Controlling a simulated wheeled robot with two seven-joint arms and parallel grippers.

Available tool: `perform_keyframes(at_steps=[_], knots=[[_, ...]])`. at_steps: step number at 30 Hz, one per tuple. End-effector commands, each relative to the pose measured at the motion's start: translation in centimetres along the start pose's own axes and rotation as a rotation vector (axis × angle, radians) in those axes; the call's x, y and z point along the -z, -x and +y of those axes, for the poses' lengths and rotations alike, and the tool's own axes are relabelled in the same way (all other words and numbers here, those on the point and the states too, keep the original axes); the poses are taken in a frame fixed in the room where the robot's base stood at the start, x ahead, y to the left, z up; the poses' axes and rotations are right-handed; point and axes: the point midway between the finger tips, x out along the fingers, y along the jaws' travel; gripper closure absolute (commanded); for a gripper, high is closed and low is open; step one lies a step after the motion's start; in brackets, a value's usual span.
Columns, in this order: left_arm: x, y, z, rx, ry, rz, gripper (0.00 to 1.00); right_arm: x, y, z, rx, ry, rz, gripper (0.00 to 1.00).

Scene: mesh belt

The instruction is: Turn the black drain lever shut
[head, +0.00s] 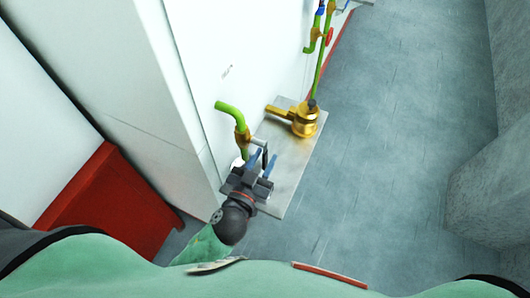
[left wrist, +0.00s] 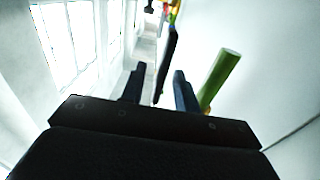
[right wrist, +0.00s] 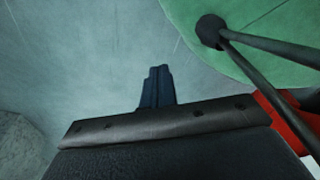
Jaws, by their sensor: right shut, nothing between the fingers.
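The black drain lever (head: 265,157) is a slim bar at the end of a short grey stem beside a brass valve (head: 242,138) on a green pipe (head: 230,110). My left gripper (head: 262,163) is open at the lever, with one blue finger on each side of it. In the left wrist view the lever (left wrist: 168,60) shows between the two open fingertips (left wrist: 159,76), apart from both. The green pipe stands just right of the right finger there. My right gripper (right wrist: 157,72) shows only in the right wrist view, fingers together and empty above the grey floor.
A brass fitting with a handle (head: 303,120) sits on the metal plate (head: 290,165) beyond the lever. More green pipes (head: 322,50) stand farther back along the white wall. A red block (head: 105,200) is at left. The grey floor at right is open.

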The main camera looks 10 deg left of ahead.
Motion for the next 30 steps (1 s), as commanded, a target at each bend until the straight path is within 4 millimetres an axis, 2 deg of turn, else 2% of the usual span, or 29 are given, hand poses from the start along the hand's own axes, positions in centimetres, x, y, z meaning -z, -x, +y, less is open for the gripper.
perform_keyframes(at_steps=[6,14,19,30], knots=[[0.0,-0.9,0.0,0.000,-0.001,0.000,0.69,-1.2,0.1,0.0,0.000,0.000,-0.009,1.00],[0.0,-0.9,0.0,0.000,0.000,0.000,0.69,-1.2,0.0,0.0,0.000,0.000,-0.008,1.00],[0.0,-0.9,0.0,0.000,0.000,0.000,0.99,-1.3,0.0,0.0,0.000,-0.001,-0.008,1.00],[-0.2,-1.0,0.0,0.001,0.001,0.009,1.00,-1.2,-0.5,-0.1,0.001,-0.001,-0.016,1.00]])
